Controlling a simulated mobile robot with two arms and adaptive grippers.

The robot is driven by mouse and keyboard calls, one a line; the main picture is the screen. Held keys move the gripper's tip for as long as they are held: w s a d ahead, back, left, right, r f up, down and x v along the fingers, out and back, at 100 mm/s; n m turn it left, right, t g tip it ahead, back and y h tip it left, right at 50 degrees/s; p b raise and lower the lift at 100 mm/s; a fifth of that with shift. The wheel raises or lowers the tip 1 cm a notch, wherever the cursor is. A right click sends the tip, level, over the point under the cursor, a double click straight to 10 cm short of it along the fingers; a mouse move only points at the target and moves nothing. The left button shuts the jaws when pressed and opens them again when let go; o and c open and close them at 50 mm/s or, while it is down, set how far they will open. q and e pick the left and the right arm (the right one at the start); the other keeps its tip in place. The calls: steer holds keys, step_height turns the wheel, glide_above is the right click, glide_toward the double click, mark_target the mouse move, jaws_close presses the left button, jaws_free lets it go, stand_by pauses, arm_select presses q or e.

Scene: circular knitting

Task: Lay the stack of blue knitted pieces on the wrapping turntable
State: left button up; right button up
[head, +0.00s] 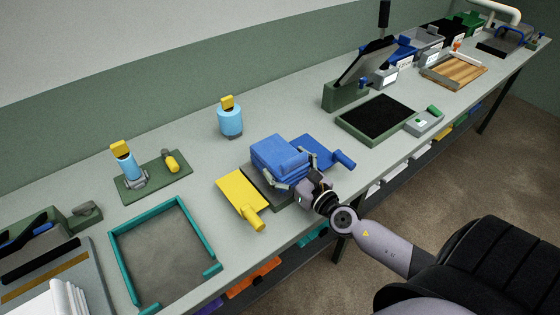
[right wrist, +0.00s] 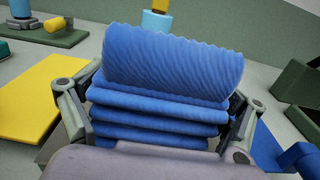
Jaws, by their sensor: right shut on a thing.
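The stack of blue knitted pieces (head: 280,153) is in the middle of the head view. It shows large in the right wrist view (right wrist: 165,105) as several folded layers, the top one bulging and slightly askew. My right gripper (head: 289,178) is shut on the stack, with a finger on each side of it. In the head view the stack is over a dark green-grey base between a yellow plate and a blue plate; I cannot tell whether it touches that base. I cannot identify the wrapping turntable with certainty. My left gripper is not in view.
The yellow plate with a handle (head: 240,199) is left of the stack; the blue plate with a handle (head: 323,153) is right. A teal frame (head: 115,262) lies front left. A blue cylinder (head: 230,122) stands behind. A black-topped tray (head: 375,119) is farther right.

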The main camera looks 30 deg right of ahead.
mark_target(285, 158)
steer(key=shift+r, duration=0.1)
steer(key=c, duration=0.4)
step_height(285, 158, up, 10)
steer(key=p, duration=0.8)
steer(key=shift+c, duration=0.3)
step_height(285, 158, up, 10)
steer(key=p, duration=0.4)
steer(key=s+a+f+b, duration=0.5)
steer(key=s+a+f, duration=0.1)
steer(key=f, duration=0.3)
steer(key=shift+a+b, duration=0.3)
steer(key=shift+m+h, duration=0.3)
steer(key=shift+h, duration=0.1)
steer(key=s+a+f+b, duration=0.1)
steer(key=s+a+b, duration=0.1)
steer(key=s+a+f+b, duration=0.1)
steer(key=s+a, duration=0.1)
steer(key=s, duration=0.1)
steer(key=s+a+f+b, duration=0.2)
steer(key=shift+s+a+f+b, duration=0.1)
steer(key=shift+s+a+b, duration=0.05)
steer(key=shift+s+b, duration=0.15)
steer(key=shift+s+a+b, duration=0.2)
steer(key=shift+s+b, duration=0.1)
steer(key=shift+s, duration=0.2)
